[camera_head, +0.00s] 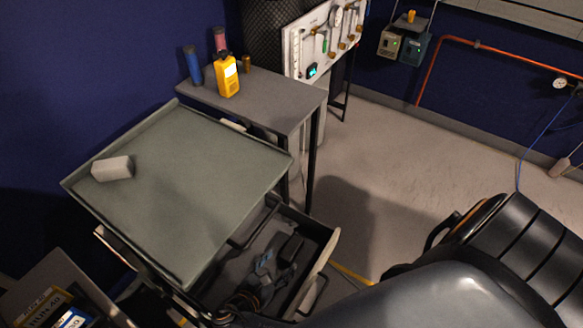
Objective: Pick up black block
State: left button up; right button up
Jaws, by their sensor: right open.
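The black block (291,248) lies inside the open drawer (320,262) of the cart, toward the drawer's right side. My right gripper (274,266) reaches down into the drawer from the bottom of the view, with its blue-grey fingers apart just left of and below the block. It holds nothing that I can see. The dim light and dark drawer make it hard to tell whether a finger touches the block. My left gripper is not in view.
The cart's grey-green tray top (200,170) overhangs the drawer and carries a white block (112,168). Open floor (400,165) lies to the right.

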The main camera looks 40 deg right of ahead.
aim_at(290, 250)
jog(key=x, duration=0.5)
jog(key=shift+w+d+f, duration=0.1)
jog(key=shift+d, duration=0.15)
jog(key=c, duration=1.3)
